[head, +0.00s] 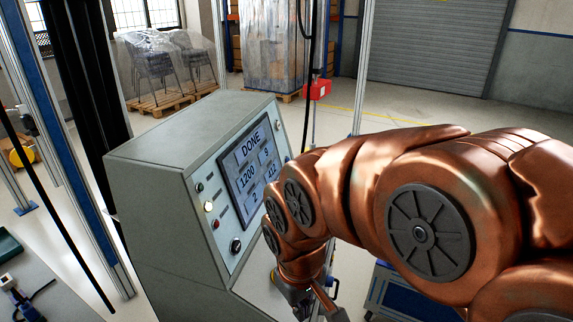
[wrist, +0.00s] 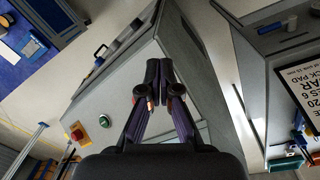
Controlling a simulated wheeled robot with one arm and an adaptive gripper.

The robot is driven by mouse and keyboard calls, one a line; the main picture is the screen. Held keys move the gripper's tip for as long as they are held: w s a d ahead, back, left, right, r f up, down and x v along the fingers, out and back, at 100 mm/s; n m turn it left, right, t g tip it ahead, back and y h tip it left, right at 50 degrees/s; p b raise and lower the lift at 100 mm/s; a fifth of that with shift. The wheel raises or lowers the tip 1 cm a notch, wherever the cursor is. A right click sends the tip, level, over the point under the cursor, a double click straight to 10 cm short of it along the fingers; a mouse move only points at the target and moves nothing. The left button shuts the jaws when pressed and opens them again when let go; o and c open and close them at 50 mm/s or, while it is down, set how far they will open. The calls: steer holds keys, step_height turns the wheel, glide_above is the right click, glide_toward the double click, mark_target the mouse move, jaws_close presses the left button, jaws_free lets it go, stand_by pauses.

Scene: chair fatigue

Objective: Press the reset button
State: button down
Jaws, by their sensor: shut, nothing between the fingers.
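A grey-green control console (head: 165,185) stands left of centre in the head view. Its screen (head: 252,170) reads DONE, with 1200 and 2 among the values below. Left of the screen is a column of small controls: a dark one (head: 199,187), a pale lit button (head: 208,206), another dark one (head: 216,223) and a black knob (head: 236,246). Their labels are too small to read, so I cannot tell which is the reset button. My gripper (head: 320,304) is low in front of the console, partly cut off. In the wrist view my gripper (wrist: 159,82) is shut and empty.
The wrist view shows a red round button (wrist: 76,134) and a small green control (wrist: 104,120) on a grey panel. A printed sign (wrist: 302,95) is at right. Metal frame posts (head: 70,150) stand left of the console. A blue cabinet (head: 400,295) stands at lower right.

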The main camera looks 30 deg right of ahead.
steer(key=w+d+n+t+h+b, duration=0.1)
steer(key=w+d+t, duration=0.2)
steer(key=w+d, duration=0.5)
steer(key=w+d+r+n+t+b, duration=0.1)
steer(key=w+d+n+t, duration=0.15)
steer(key=w, duration=0.95)
steer(key=w+d+n+t+h+b, duration=0.1)
steer(key=w+d+t+b, duration=0.15)
steer(key=w+d, duration=0.6)
steer(key=w+d+r+n+t+y+b, duration=0.1)
steer(key=w+d+n+t, duration=0.4)
steer(key=d, duration=0.9)
steer(key=shift+w+d+t+y+b, duration=0.3)
steer(key=shift+w+t+b, duration=0.4)
steer(key=shift+w+t, duration=1.15)
steer(key=shift+w+g, duration=0.25)
steer(key=shift+w, duration=0.05)
steer(key=shift+w+a+f+b, duration=0.35)
steer(key=shift+w+a+b, duration=0.6)
steer(key=shift+w+b, duration=0.15)
steer(key=shift+w+a+f+b, duration=0.35)
steer(key=shift+w+a+b, duration=0.65)
steer(key=shift+b, duration=0.15)
steer(key=shift+w+a+f+b, duration=0.35)
steer(key=shift+w+a+b, duration=0.6)
steer(key=shift+w+b, duration=0.15)
